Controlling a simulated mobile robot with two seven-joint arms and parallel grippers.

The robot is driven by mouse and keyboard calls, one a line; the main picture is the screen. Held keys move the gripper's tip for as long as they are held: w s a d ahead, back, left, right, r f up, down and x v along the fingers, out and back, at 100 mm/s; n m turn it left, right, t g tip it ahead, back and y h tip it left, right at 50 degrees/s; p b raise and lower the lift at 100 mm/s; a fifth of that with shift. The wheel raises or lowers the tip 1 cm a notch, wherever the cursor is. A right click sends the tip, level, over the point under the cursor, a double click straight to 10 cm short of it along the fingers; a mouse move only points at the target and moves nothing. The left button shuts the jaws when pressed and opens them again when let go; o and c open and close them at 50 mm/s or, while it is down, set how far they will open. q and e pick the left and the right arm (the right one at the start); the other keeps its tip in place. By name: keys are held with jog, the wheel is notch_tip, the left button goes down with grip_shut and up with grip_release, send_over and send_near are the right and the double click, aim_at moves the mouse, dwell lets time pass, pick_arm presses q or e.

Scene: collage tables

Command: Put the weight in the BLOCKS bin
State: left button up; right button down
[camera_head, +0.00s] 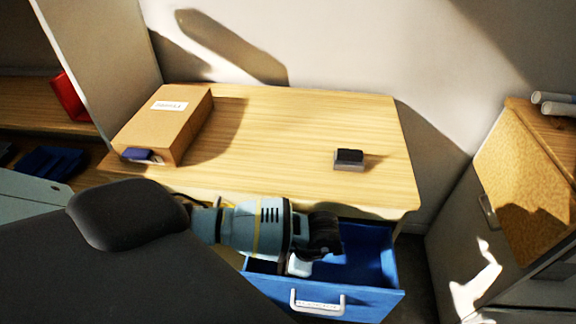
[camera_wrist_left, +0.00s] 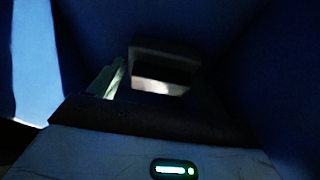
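A blue drawer (camera_head: 372,258) stands pulled out below the table's front edge. It has a white handle and a label I cannot read, so I cannot confirm it as the BLOCKS bin. My left gripper (camera_head: 324,236) reaches over and into it; its fingertips are not clear. A small white thing (camera_head: 299,265) shows just below it. The left wrist view is dark, with blue walls around. A dark piece with a pale lower face (camera_wrist_left: 162,68) is ahead there; I cannot tell if it is the weight or a finger. My right gripper is not in view.
A black and grey block (camera_head: 349,158) lies on the wooden table (camera_head: 280,130). A cardboard box (camera_head: 172,118) with an unreadable label stands at the table's left, a dark blue item (camera_head: 138,154) at its front. A wooden cabinet (camera_head: 525,175) stands at right. The table's middle is clear.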

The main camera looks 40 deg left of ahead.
pick_arm(q)
jog(key=p+v, duration=0.1)
jog(key=v, duration=1.1)
jog(key=shift+r, duration=0.15)
